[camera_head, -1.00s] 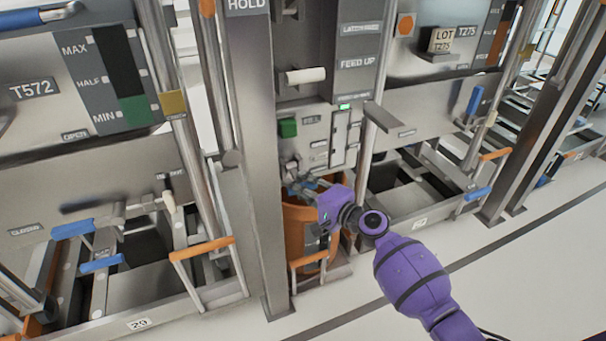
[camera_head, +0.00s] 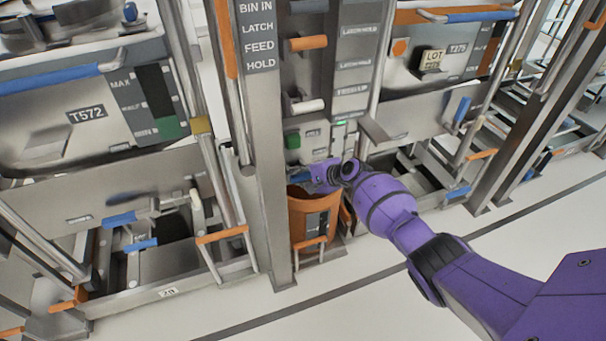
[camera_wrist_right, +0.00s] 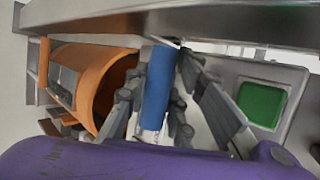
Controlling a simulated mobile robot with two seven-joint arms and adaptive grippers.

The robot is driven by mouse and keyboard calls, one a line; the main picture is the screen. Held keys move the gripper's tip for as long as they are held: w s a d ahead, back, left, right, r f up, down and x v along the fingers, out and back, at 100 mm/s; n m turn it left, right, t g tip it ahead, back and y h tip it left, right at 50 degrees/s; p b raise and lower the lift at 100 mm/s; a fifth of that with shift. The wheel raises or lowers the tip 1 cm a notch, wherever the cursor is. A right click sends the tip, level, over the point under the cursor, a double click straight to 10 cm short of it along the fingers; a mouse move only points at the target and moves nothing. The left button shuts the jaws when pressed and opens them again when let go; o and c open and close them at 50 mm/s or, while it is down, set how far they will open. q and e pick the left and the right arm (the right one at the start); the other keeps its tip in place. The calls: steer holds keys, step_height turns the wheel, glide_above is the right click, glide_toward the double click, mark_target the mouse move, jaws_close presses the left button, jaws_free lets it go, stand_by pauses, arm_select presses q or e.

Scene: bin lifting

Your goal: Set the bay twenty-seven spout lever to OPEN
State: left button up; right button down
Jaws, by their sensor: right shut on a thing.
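My right gripper (camera_wrist_right: 160,76) is shut on a blue cylindrical handle (camera_wrist_right: 157,92), which stands between its dark fingers in the right wrist view. In the head view the right gripper (camera_head: 303,178) is at the front of the central bay, just above an orange bin (camera_head: 310,212); the purple wrist hides most of the fingers and the handle. Whether this handle is the bay twenty-seven spout lever cannot be read, as no bay number shows on it, and its OPEN mark is not visible. My left gripper is not in view.
A green button (camera_head: 292,140) sits on the panel beside the gripper and shows in the wrist view (camera_wrist_right: 262,104). Metal posts (camera_head: 262,190) flank the bay. An orange handle (camera_head: 308,43) and a white handle (camera_head: 307,105) are above. The floor (camera_head: 330,290) in front is clear.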

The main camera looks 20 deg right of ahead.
steer(key=shift+s+a+f+g+p, duration=0.1)
steer(key=shift+s+f+g+p, duration=0.15)
steer(key=shift+g+p, duration=0.25)
steer(key=c, duration=1.6)
jaws_free()
steer(key=shift+c, duration=0.2)
steer(key=shift+o, duration=0.9)
steer(key=shift+w, duration=0.1)
steer(key=shift+w+r, duration=0.15)
steer(key=shift+r, duration=0.1)
steer(key=shift+r, duration=0.1)
